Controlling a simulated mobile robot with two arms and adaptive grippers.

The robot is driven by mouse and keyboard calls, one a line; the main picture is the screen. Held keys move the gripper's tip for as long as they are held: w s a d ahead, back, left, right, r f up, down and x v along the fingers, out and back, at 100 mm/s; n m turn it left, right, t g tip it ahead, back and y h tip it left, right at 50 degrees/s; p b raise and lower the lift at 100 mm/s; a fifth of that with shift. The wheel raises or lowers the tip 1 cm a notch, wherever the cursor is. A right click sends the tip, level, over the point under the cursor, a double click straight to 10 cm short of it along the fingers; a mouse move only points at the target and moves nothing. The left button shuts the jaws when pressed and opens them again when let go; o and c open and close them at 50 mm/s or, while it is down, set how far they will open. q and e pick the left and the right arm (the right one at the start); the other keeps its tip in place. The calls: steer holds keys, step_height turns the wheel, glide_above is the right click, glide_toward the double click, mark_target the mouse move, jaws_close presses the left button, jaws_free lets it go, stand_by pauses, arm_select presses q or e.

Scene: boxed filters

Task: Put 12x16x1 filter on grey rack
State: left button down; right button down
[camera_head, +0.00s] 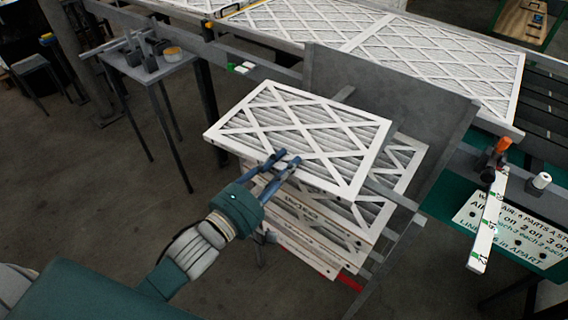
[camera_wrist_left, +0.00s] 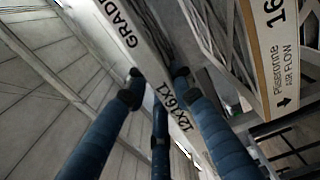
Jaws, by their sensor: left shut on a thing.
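A white-framed pleated filter (camera_head: 300,135) with a crossed lattice face is held at its near edge by my left gripper (camera_head: 280,168). In the left wrist view its edge (camera_wrist_left: 150,60) is marked 12x16x1, and my blue fingers (camera_wrist_left: 155,85) are closed on that edge. The filter lies nearly flat over a stack of similar filters (camera_head: 310,235) on a grey rack (camera_head: 385,105) with an upright back panel. It sits offset to the left of the stack; I cannot tell whether it touches it. My right gripper is not in view.
A long bench (camera_head: 285,70) behind carries large filters (camera_head: 440,60). A small grey table (camera_head: 160,70) holds a tape roll (camera_head: 172,54) and other items. A white marked strip (camera_head: 487,225) and a printed sign (camera_head: 515,225) are at the right. The floor at left is mostly clear.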

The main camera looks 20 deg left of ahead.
arm_select(q)
steer(key=shift+f, duration=0.1)
steer(key=c, duration=1.5)
jaws_free()
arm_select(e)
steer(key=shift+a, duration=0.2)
arm_select(q)
steer(key=shift+r, duration=0.2)
steer(key=shift+b+v, duration=1.3)
steer(key=shift+v, duration=4.65)
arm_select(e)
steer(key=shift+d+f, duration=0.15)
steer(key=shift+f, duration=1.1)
